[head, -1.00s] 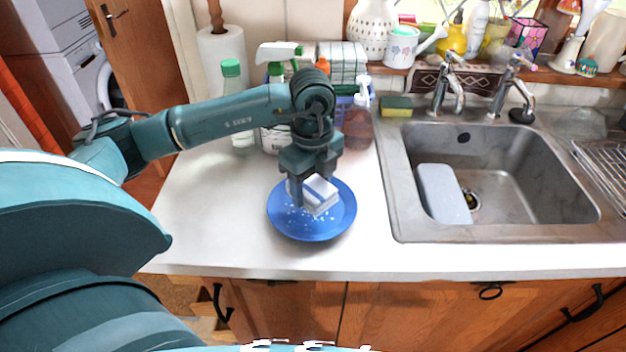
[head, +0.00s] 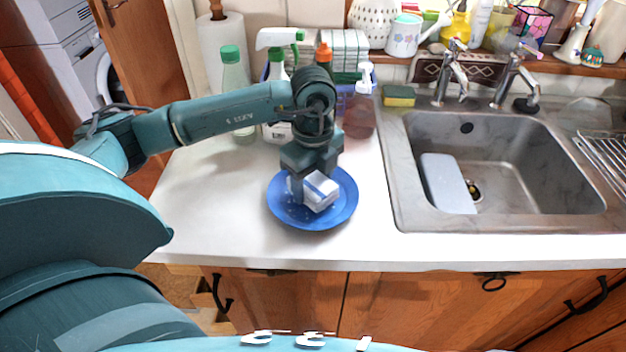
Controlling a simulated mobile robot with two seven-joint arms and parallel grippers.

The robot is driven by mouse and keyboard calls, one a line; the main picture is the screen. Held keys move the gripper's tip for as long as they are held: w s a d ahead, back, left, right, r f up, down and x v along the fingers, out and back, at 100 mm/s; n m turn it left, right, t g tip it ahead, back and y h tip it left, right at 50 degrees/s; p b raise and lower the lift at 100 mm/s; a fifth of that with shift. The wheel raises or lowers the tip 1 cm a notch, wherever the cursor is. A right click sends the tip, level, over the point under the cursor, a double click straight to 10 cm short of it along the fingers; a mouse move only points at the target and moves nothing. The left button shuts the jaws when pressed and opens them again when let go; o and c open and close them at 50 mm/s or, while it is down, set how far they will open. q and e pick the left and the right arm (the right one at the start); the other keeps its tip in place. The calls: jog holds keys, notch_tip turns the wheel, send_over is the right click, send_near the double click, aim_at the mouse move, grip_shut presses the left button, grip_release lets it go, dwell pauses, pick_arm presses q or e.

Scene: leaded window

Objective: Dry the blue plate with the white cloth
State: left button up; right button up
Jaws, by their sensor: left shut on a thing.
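The blue plate (head: 338,213) lies flat on the white counter left of the sink. The white cloth (head: 319,192), folded into a small block with a blue stripe, is over the middle of the plate and seems to touch it. My left gripper (head: 308,188) points down over the plate and is shut on the cloth. A few pale drops show on the plate's left part. The gripper and cloth hide the plate's centre and part of its far side. My right gripper is not in view.
A metal sink (head: 520,160) with a pale board (head: 446,183) in it is to the right. Behind the plate stand a green-capped bottle (head: 236,90), a spray bottle (head: 278,75) and a soap dispenser (head: 360,105). Counter left of the plate (head: 205,200) is clear.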

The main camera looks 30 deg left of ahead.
pick_arm(q)
jog(key=shift+f+b, duration=0.45)
jog(key=shift+f, duration=0.1)
